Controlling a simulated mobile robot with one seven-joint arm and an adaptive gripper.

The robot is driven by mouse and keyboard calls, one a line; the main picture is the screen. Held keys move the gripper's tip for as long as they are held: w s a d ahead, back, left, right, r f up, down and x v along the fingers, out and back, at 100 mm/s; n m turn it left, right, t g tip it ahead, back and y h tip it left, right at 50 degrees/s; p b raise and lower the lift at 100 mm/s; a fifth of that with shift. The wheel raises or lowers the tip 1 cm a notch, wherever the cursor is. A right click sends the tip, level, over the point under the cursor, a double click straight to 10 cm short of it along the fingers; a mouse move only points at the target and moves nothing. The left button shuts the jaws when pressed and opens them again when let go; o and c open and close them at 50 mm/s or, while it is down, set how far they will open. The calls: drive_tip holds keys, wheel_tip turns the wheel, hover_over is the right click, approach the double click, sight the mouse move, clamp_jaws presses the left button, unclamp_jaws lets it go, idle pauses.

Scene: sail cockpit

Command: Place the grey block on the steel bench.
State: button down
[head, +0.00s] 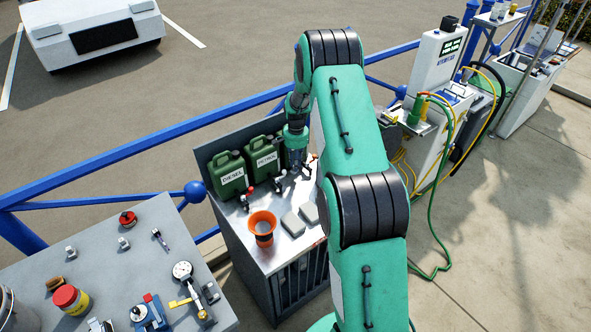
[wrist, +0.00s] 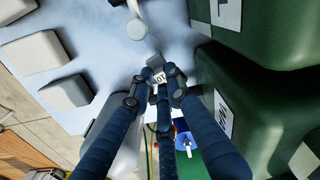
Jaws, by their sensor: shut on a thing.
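The steel bench (head: 283,252) stands mid-picture in the head view, with a bare metal top. My gripper (head: 299,166) is over its back part, beside the green cans and partly hidden by my arm. In the wrist view the fingers of my gripper (wrist: 160,80) meet on a small pale grey block (wrist: 159,76) with dark marks. The fingertips hide most of it; I cannot tell whether it touches the bench. The head view does not show the held block.
Green cans labelled diesel (head: 229,177) and petrol (head: 263,158) stand along the bench's back. An orange funnel (head: 262,224) and flat grey pieces (head: 293,224) stand toward the front. Small taps (head: 279,174) stand between. A grey table (head: 110,262) with tools is at left.

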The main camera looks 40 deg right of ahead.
drive_tip(key=shift+w+d, duration=0.15)
drive_tip(key=shift+w, duration=0.15)
drive_tip(key=shift+f+b, duration=0.35)
drive_tip(key=shift+f, duration=1.4)
drive_tip(key=shift+f, duration=0.1)
drive_tip(key=c, duration=1.6)
unclamp_jaws()
drive_tip(key=shift+c, duration=0.2)
wheel_tip(320, 180, up, 12)
drive_tip(key=p, duration=0.1)
drive_tip(key=shift+p, duration=0.35)
